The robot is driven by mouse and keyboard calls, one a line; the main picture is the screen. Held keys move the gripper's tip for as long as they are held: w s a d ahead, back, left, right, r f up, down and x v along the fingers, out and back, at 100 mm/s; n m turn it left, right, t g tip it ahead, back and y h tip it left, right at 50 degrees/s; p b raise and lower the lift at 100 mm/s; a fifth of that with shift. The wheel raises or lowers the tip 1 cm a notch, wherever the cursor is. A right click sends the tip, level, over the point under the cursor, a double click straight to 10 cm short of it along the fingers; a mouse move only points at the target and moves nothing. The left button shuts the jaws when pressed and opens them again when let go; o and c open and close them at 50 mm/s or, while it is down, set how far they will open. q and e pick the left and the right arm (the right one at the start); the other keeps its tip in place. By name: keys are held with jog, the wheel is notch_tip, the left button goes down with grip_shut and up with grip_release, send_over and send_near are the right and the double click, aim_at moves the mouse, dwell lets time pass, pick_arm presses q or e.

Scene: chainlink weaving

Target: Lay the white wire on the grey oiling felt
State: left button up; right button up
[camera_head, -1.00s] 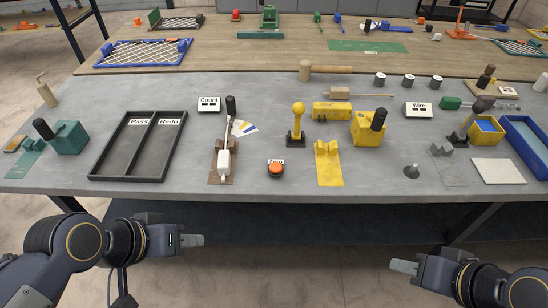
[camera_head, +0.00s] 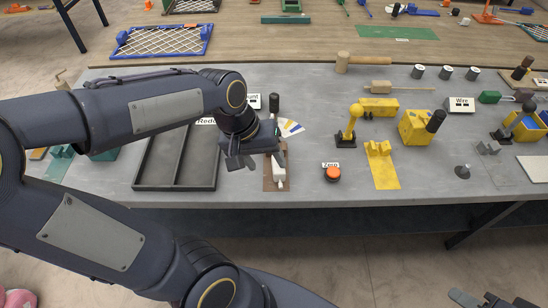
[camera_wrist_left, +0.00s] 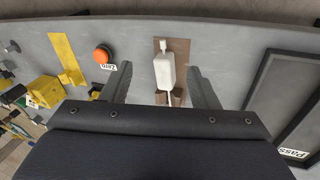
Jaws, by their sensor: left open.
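A pale grey square (camera_head: 535,168), apparently the oiling felt, is at the right edge, partly cut off. My right gripper (camera_head: 485,299) is partly in view at the bottom right; its jaw opening is unclear.
The black two-part tray (camera_head: 196,172) is left, partly behind my arm. The table's front edge is free.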

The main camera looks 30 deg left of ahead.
pick_arm(q)
jog(key=w+f+y, duration=0.1)
jog(key=w, duration=0.1)
jog(key=w+a+n+g+p, duration=0.1)
jog(key=w, duration=0.2)
jog(key=w+f+n+g+y+p, duration=0.1)
jog(key=w, duration=0.1)
jog(key=shift+w+a+f+y, duration=0.25)
jog(key=shift+w+f+y, duration=0.05)
jog(key=shift+w, duration=0.1)
jog(key=shift+w+f, duration=0.2)
jog(key=shift+f, duration=0.05)
jog(key=shift+n, duration=0.3)
jog(key=f, duration=0.7)
jog(key=shift+d+f+p, duration=0.2)
jog(key=shift+f+p, duration=0.1)
jog(key=shift+f, duration=0.1)
jog(key=shift+c, duration=0.4)
grip_shut()
jog(key=shift+r, duration=0.2)
